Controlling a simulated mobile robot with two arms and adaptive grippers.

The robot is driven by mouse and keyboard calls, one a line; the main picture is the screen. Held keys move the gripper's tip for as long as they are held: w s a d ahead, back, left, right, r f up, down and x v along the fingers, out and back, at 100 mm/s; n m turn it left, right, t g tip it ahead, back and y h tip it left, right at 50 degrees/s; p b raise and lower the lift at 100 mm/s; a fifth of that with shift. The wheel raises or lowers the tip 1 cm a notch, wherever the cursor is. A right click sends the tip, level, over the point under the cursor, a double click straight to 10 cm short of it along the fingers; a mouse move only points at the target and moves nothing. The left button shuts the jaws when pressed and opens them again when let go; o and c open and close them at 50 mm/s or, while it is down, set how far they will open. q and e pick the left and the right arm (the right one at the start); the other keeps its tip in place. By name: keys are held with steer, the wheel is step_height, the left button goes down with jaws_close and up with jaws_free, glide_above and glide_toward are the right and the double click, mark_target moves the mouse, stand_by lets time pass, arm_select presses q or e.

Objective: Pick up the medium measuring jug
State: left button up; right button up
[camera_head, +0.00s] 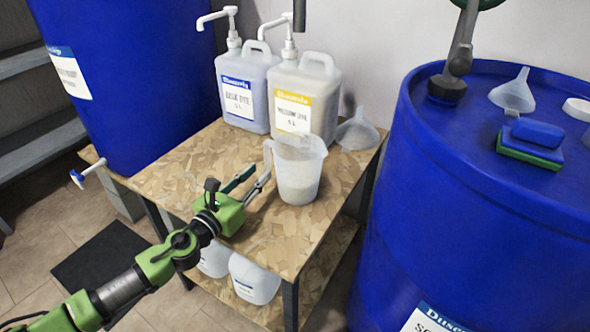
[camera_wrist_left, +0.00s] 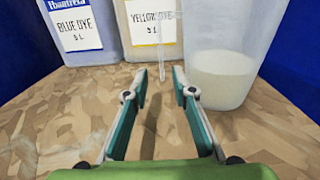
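The measuring jug (camera_head: 300,178) is translucent, holds a pale white content, and stands upright on the wood-chip board table (camera_head: 190,160). Its handle (camera_head: 268,158) faces left, towards my left gripper. My left gripper (camera_head: 250,178) is open and empty, low over the table, just left of the jug. In the left wrist view, the jug (camera_wrist_left: 225,65) stands at the right, beyond the fingers. Its clear handle (camera_wrist_left: 163,45) shows between the tips of the open left gripper (camera_wrist_left: 160,75); I cannot tell whether it lies between the fingers in depth. My right gripper is not in view.
Blue dye (camera_head: 245,85) and yellow dye (camera_head: 305,90) pump containers stand behind the jug. A funnel (camera_head: 357,132) lies at the table's back right. Large blue drums stand left (camera_head: 130,60) and right (camera_head: 450,200). The table's front is clear.

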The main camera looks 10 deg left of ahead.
mark_target(268, 163)
arm_select(q)
steer(key=shift+w+d+r, duration=0.1)
steer(key=shift+w+d, duration=0.1)
steer(key=shift+w, duration=0.3)
steer(key=x, duration=0.3)
steer(key=shift+w+d, duration=0.15)
steer(key=shift+d, duration=0.05)
steer(key=shift+w+d, duration=0.1)
steer(key=shift+w, duration=0.35)
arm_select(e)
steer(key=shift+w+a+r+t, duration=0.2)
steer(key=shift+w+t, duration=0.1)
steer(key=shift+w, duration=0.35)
arm_select(q)
jaws_close()
steer(key=shift+r, duration=0.1)
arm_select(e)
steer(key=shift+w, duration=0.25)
